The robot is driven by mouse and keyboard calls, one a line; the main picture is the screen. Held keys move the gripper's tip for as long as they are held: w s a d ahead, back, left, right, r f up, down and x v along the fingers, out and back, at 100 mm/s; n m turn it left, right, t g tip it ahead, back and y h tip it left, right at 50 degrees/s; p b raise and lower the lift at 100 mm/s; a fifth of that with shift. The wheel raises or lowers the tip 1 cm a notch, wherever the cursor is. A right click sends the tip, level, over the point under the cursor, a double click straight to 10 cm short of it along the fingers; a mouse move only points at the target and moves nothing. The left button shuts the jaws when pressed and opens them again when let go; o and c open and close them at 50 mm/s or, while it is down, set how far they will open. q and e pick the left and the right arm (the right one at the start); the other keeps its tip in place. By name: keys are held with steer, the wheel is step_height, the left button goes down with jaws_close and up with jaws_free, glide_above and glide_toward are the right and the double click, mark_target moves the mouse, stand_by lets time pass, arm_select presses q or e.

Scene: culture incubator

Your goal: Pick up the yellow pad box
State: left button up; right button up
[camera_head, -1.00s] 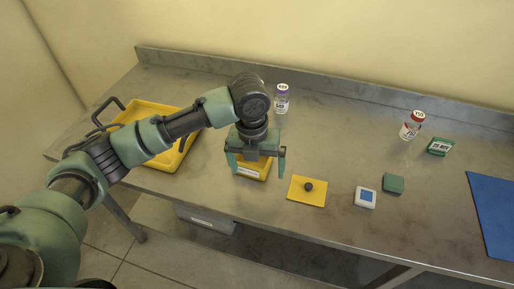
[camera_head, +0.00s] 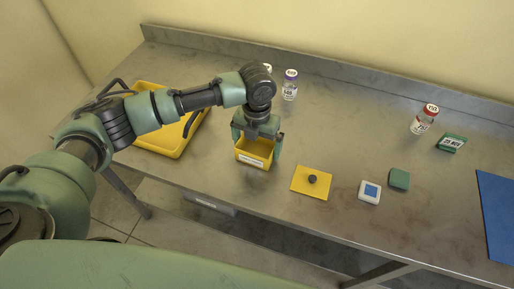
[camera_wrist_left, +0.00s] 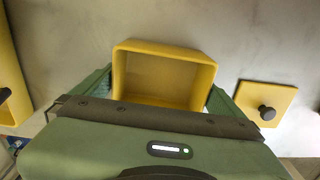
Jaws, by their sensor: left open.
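The yellow pad box (camera_head: 252,158) is a small open-topped yellow box with a white label on its front. It stands on the steel bench near the front edge. My left gripper (camera_head: 257,142) is open over it, one finger on each side of the box. In the left wrist view the box (camera_wrist_left: 165,47) looks empty, and the fingers of my left gripper (camera_wrist_left: 160,95) flank its near end. I cannot tell whether they touch it. A yellow square lid with a dark knob (camera_head: 311,182) lies to the right of the box. My right gripper is not in view.
A yellow tray (camera_head: 154,148) stands to the left. A white-and-blue block (camera_head: 369,192), a green block (camera_head: 399,179), a red-capped vial (camera_head: 424,120), a green labelled box (camera_head: 451,143) and a blue mat (camera_head: 497,210) are right.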

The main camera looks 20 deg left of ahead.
arm_select(q)
steer(key=c, duration=1.1)
steer(key=shift+o, duration=0.2)
steer(key=shift+r, duration=0.1)
